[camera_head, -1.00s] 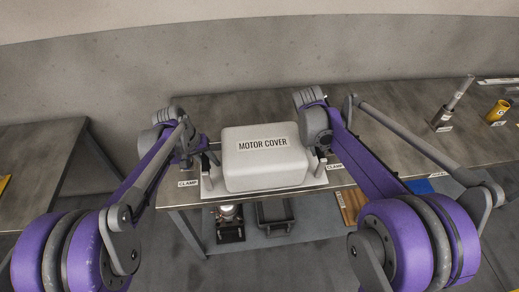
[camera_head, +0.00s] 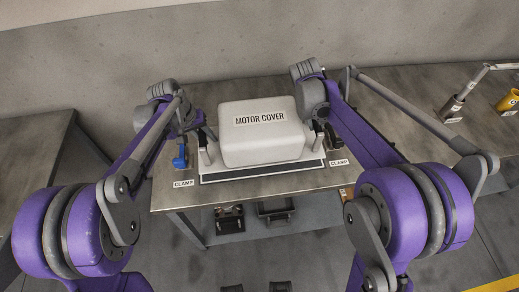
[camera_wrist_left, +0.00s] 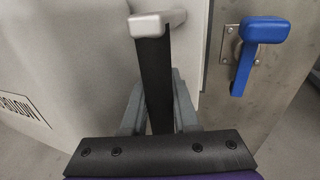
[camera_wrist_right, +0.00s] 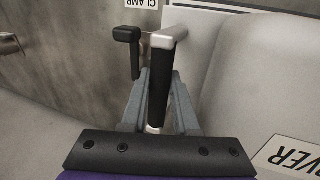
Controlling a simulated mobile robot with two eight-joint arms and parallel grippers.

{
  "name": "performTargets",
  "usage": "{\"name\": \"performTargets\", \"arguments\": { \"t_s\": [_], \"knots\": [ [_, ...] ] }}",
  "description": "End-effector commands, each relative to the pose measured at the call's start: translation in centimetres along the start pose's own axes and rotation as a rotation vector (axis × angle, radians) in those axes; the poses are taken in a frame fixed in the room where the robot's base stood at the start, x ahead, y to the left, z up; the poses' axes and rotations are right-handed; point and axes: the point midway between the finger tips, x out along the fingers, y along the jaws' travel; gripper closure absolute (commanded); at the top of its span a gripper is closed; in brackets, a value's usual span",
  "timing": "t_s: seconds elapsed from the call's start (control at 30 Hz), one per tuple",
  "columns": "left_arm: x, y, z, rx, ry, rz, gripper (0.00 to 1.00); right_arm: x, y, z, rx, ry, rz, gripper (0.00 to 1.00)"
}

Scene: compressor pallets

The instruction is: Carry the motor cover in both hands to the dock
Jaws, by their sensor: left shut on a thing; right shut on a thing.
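The white motor cover (camera_head: 262,145) is upright, labelled MOTOR COVER, with a handle at each side. My left gripper (camera_head: 206,152) is shut on its left handle (camera_wrist_left: 154,75), a dark upright grip with a pale top. My right gripper (camera_head: 319,145) is shut on the right handle (camera_wrist_right: 168,75). A blue clamp lever (camera_head: 180,156) is at the left and a black one (camera_wrist_right: 131,50) at the right. I cannot tell whether the cover touches the bench.
Dark items (camera_head: 275,210) sit on the shelf below. Another table (camera_head: 35,150) stands at the left. A concrete wall (camera_head: 200,45) is behind.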

Motion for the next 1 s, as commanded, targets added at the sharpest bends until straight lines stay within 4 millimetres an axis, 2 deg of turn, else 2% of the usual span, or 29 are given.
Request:
{"name": "performTargets", "arguments": {
  "t_s": [0.43, 1.0],
  "knots": [
    [0.1, 0.0, 0.0, 0.000, 0.001, 0.001, 1.00, 0.1, 0.0, 0.0, 0.000, 0.001, 0.001, 1.00],
    [2.3, -0.7, 0.1, 0.000, 0.001, 0.001, 1.00, 2.2, -0.7, 0.1, 0.000, 0.001, 0.001, 1.00]
  ]
}}
